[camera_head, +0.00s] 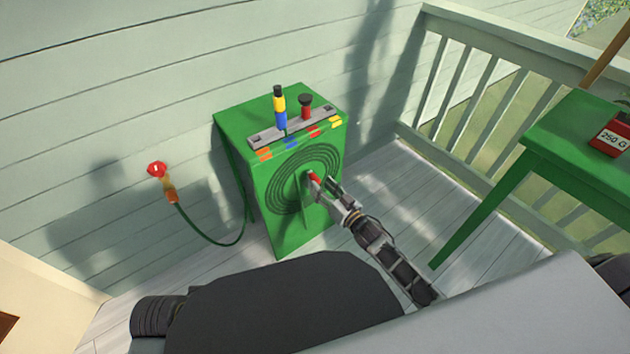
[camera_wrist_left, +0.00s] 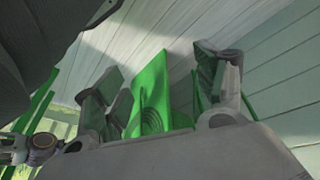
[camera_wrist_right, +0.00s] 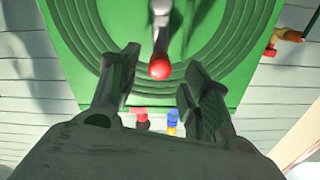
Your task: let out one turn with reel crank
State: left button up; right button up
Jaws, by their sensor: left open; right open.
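The green hose reel box (camera_head: 262,205) stands on the deck against the wall, with dark concentric rings on its front. The reel crank shows a red knob (camera_wrist_right: 160,69) on a grey arm (camera_wrist_right: 161,22) in the right wrist view. My right gripper (camera_head: 322,184) is open at the box front, close to the crank. In the right wrist view its fingers (camera_wrist_right: 152,80) are spread with the red knob between and just beyond their tips; I see no contact. My left gripper (camera_wrist_left: 162,75) is open and empty, with the green box (camera_wrist_left: 150,92) farther off between its fingers.
A rail on the box top holds a yellow-and-blue nozzle (camera_head: 280,108) and a red-and-black piece (camera_head: 305,105). A green hose (camera_head: 215,241) runs to the wall tap (camera_head: 158,169). A green table (camera_head: 565,130) with a red box (camera_head: 609,139) stands right, before the railing (camera_head: 480,75).

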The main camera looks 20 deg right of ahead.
aim_at(319, 183)
jog(key=shift+b+x, duration=0.4)
jog(key=shift+x, duration=2)
pick_arm(q)
jog(key=x, duration=0.3)
jog(key=shift+s+d+f, duration=0.1)
jog(key=shift+d+f, duration=0.1)
jog(key=shift+f, duration=0.1)
jog(key=shift+h, duration=0.3)
pick_arm(e)
jog(key=shift+w, duration=0.1)
pick_arm(q)
jog(key=shift+r+t, duration=0.15)
jog(key=shift+t, duration=0.15)
pick_arm(e)
grip_shut()
